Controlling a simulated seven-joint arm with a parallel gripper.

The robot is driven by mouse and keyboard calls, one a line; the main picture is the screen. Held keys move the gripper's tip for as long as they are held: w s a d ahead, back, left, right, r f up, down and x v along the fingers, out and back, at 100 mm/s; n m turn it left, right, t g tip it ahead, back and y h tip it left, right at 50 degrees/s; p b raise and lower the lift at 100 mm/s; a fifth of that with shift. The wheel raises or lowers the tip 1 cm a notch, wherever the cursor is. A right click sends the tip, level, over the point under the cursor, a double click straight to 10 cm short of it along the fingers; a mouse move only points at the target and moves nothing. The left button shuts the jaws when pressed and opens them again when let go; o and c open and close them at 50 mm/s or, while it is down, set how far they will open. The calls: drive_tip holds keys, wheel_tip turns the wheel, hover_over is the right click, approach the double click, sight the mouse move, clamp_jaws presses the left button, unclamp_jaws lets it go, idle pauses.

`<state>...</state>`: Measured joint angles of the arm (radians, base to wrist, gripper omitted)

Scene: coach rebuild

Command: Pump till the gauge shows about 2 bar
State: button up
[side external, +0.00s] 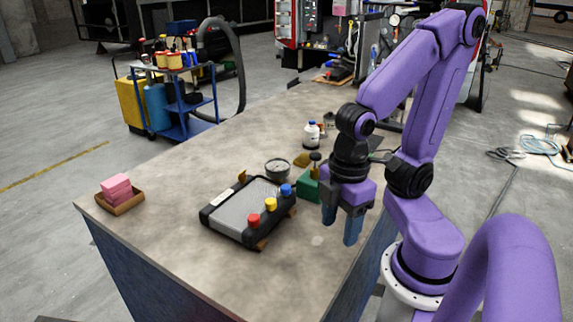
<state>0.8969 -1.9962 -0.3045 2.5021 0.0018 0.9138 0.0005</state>
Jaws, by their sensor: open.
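A round gauge (278,168) with a dark rim and pale face is at the back edge of a black-framed radiator-like unit on the bench. Its needle is too small to read. A green block (307,187), which looks like the pump body, stands just right of the unit. A dark knob (315,157) on a short stem shows above it, partly beside my arm. My gripper (340,226) points down with its blue fingers apart and nothing between them.
The radiator-like unit (237,208) carries red (254,219), yellow (271,204) and blue (286,190) caps. A white bottle (311,134) stands behind the pump. The bench's (180,160) left-middle is clear.

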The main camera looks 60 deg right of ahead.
idle(0.8)
drive_tip(key=shift+w, duration=0.15)
drive_tip(key=c, duration=0.9)
drive_tip(key=shift+w+r+m, duration=0.15)
drive_tip(key=shift+w+m, duration=0.15)
drive_tip(key=shift+w, duration=0.05)
clamp_jaws()
drive_tip(key=w+d+r+m, duration=0.4)
drive_tip(key=w+d+m, duration=0.55)
drive_tip(key=w, duration=0.45)
drive_tip(key=w+d+r+m, duration=0.2)
drive_tip(key=d+m, duration=0.2)
drive_tip(key=d, duration=0.4)
drive_tip(key=w+d+r+m, duration=0.1)
drive_tip(key=d+m, duration=0.4)
drive_tip(key=d, duration=0.3)
drive_tip(key=shift+n, duration=0.25)
drive_tip(key=shift+d+f, duration=0.15)
drive_tip(key=shift+f, duration=2.85)
